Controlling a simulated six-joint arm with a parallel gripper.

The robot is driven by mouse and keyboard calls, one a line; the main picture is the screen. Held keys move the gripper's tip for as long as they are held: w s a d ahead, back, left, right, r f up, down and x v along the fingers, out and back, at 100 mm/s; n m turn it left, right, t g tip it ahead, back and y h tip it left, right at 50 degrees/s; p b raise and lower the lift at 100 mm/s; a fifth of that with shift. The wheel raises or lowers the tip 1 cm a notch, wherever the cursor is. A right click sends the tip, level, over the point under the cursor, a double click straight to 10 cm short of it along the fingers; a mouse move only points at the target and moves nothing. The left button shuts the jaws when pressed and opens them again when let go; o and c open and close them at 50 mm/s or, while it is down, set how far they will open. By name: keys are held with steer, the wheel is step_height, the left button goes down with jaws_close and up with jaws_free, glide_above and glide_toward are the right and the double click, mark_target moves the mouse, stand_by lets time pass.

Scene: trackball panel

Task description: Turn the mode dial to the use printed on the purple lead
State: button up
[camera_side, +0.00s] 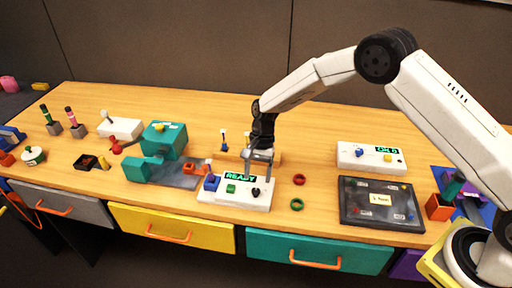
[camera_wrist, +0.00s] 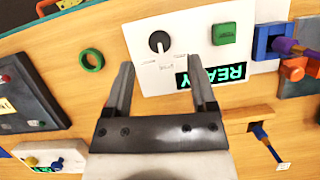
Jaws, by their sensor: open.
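The mode dial (camera_wrist: 160,42) is a round black knob with a white pointer line on a white panel (camera_wrist: 192,28); it shows in the side view (camera_side: 255,192) near the panel's right end. Small print around it is too small to read. My gripper (camera_wrist: 161,78) is open and empty, its two fingers apart on either side below the dial in the wrist view. In the side view my gripper (camera_side: 259,177) is above the panel, close behind the dial. A purple lead-like piece (camera_wrist: 296,47) shows at the wrist view's right edge; no print on it is readable.
The panel carries a lit READY display (camera_side: 240,177), a green button (camera_side: 231,188) and a blue block (camera_side: 211,182). Green (camera_side: 297,204) and red (camera_side: 298,179) rings lie right of it. A dark tray-like panel (camera_side: 348,215) is farther right.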

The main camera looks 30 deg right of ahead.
mark_target(255, 190)
steer(key=shift+x, duration=1.9)
jaws_close()
steer(key=shift+n, duration=0.4)
steer(key=n+g+h, duration=0.1)
steer(key=n, duration=0.3)
steer(key=shift+w+a, duration=0.1)
steer(key=shift+a, duration=0.05)
steer(key=n+h, duration=0.1)
steer(key=n, duration=0.1)
steer(key=n+h, duration=0.1)
steer(key=n, duration=0.2)
steer(key=shift+a+g, duration=0.15)
steer(key=shift+g, duration=0.15)
